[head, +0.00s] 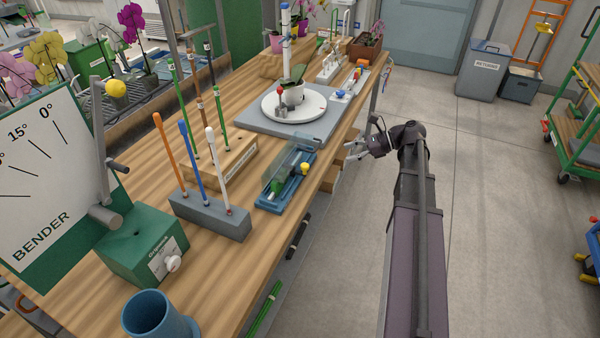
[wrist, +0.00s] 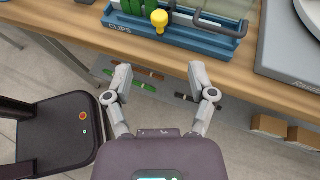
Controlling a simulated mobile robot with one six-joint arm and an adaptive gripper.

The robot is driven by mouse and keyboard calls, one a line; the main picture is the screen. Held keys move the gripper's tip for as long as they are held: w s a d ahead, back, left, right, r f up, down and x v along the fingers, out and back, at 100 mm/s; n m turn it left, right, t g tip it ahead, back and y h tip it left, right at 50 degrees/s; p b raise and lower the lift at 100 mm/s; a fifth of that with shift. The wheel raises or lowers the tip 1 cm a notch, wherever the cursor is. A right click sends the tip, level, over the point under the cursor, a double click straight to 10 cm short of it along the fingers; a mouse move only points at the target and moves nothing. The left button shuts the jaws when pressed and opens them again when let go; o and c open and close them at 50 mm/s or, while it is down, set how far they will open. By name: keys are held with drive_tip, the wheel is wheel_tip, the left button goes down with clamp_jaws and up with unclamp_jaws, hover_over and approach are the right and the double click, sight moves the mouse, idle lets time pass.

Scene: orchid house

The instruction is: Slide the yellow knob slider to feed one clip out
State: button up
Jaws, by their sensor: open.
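The yellow knob (head: 305,168) is on the front of the blue clip dispenser (head: 273,208), which lies near the bench's right edge. In the wrist view the yellow knob (wrist: 159,18) stands out from the blue dispenser rail (wrist: 200,42), beside the "CLIPS" label. Green clips (wrist: 130,6) lie behind it, under a clear cover. My gripper (head: 361,146) is off the bench's right side, apart from the dispenser. In the wrist view my gripper (wrist: 160,85) has its fingers spread and empty, short of the bench edge and below the knob in the picture.
The grey turntable base (head: 270,124) with a potted orchid stands beyond the dispenser. A grey block with colored rods (head: 205,212) and a wooden rack (head: 215,165) stand to its left.

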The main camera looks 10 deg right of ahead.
sight(306, 164)
idle(0.3)
drive_tip(key=shift+a, duration=0.1)
drive_tip(key=shift+b+x, duration=2.6)
drive_tip(key=shift+x, duration=4.35)
drive_tip(key=shift+w, duration=0.1)
clamp_jaws()
